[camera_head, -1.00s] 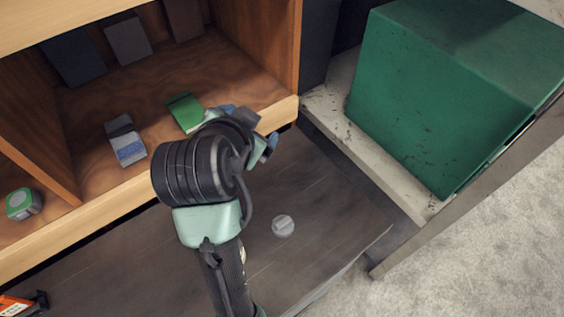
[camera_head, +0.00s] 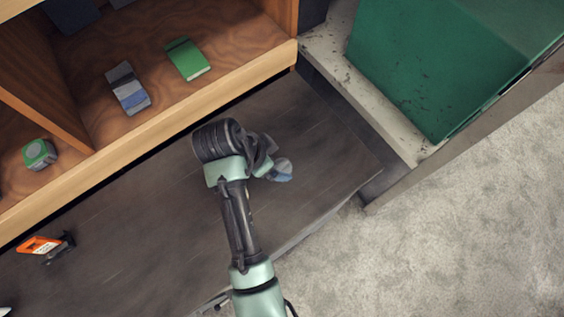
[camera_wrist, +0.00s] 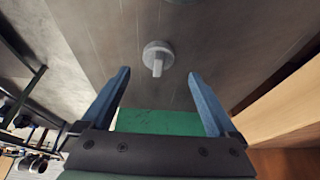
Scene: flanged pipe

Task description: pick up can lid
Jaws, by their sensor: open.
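The can lid (camera_wrist: 157,57) is a small round grey disc with a raised bar across it. In the wrist view it lies on the dark wood-look surface, centred between and just beyond my fingertips. My gripper (camera_wrist: 158,75) is open, with two blue fingers apart and nothing between them. In the head view my gripper (camera_head: 279,171) is low over the right part of the dark surface. There it covers the lid's place, and I cannot clearly tell the lid from the fingers.
A wooden shelf holds a green book (camera_head: 188,58), a grey-blue box (camera_head: 127,88) and a green-grey tape measure (camera_head: 39,154). An orange tool (camera_head: 40,245) lies at left on the dark surface (camera_head: 130,220). A large green box (camera_head: 430,70) stands at upper right.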

